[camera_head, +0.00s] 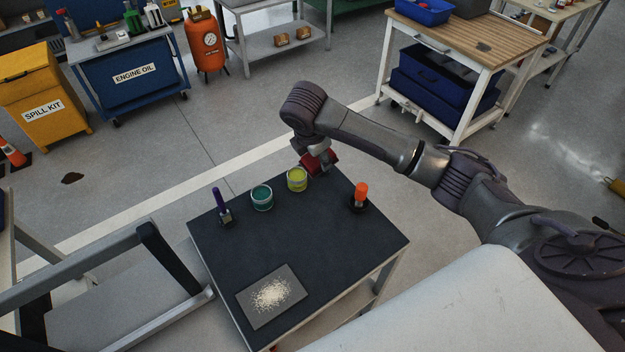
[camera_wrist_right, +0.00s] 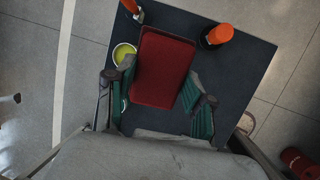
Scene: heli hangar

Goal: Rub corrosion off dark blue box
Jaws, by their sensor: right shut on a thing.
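My right gripper (camera_head: 315,150) is shut on a red block (camera_head: 322,163), held near the far edge of a small dark-topped table (camera_head: 315,240). In the right wrist view the red block (camera_wrist_right: 163,68) sits between the teal-padded fingers of the gripper (camera_wrist_right: 160,100) and hides part of the tabletop. A flat grey plate (camera_head: 293,283) with a pale speckled patch (camera_head: 272,295) lies at the table's near left. Dark blue boxes (camera_head: 436,88) sit on the lower shelf of a wooden-topped bench; I cannot make out corrosion on them. My left gripper is out of view.
A yellow pot (camera_head: 297,180), a teal pot (camera_head: 262,198), a purple-handled tool (camera_head: 217,196) and an orange-topped item (camera_head: 361,191) stand on the table. The wooden bench (camera_head: 470,38) is at back right. The table's middle is clear.

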